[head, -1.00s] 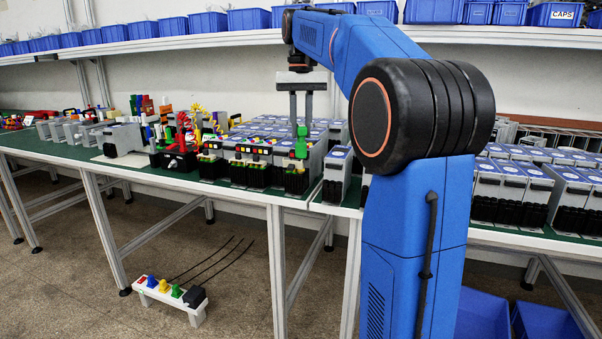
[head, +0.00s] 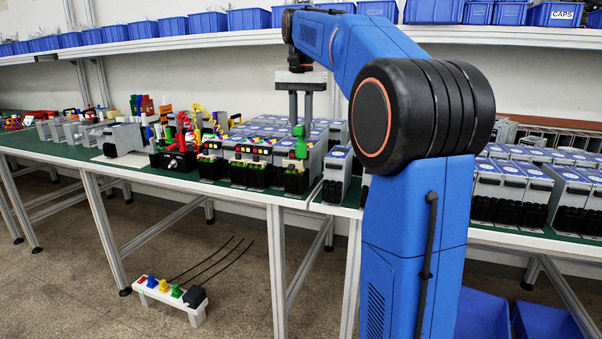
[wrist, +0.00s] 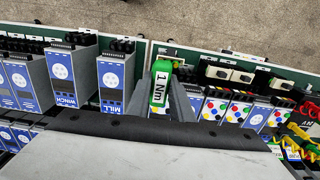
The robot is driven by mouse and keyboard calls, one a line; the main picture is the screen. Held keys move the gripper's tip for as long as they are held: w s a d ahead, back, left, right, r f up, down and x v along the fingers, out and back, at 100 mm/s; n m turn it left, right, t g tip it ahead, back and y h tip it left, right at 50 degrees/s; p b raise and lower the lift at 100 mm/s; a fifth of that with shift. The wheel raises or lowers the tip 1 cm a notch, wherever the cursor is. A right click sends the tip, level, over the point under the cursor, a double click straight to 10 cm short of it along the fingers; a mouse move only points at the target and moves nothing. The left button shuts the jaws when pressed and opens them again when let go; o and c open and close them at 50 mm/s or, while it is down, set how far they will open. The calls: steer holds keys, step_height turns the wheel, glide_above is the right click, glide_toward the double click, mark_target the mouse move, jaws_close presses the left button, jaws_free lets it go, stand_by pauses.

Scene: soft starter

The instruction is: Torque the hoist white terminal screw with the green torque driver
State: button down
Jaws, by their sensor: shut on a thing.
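The green torque driver (head: 301,143) is in my gripper (head: 300,118), which points down over the front row of soft starters. In the wrist view the driver (wrist: 160,84) shows a white label reading "1 Nm" and sits between the two grey fingers (wrist: 160,100), which are shut on it. In the head view the driver is upright above a soft starter (head: 297,180) with coloured terminals at the bench front. The driver's tip and the screw under it are hidden in the wrist view. I cannot read which unit is the hoist.
Units labelled MILL (wrist: 111,82) and WINCH (wrist: 68,78) stand close to the left of the fingers in the wrist view. Units with coloured dots (wrist: 212,106) stand to the right.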

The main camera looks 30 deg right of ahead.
steer(key=m, duration=0.3)
steer(key=shift+m, duration=0.3)
steer(key=n, duration=0.4)
steer(key=shift+n, duration=0.3)
steer(key=shift+n, duration=2.3)
steer(key=n, duration=0.4)
steer(key=shift+n, duration=0.3)
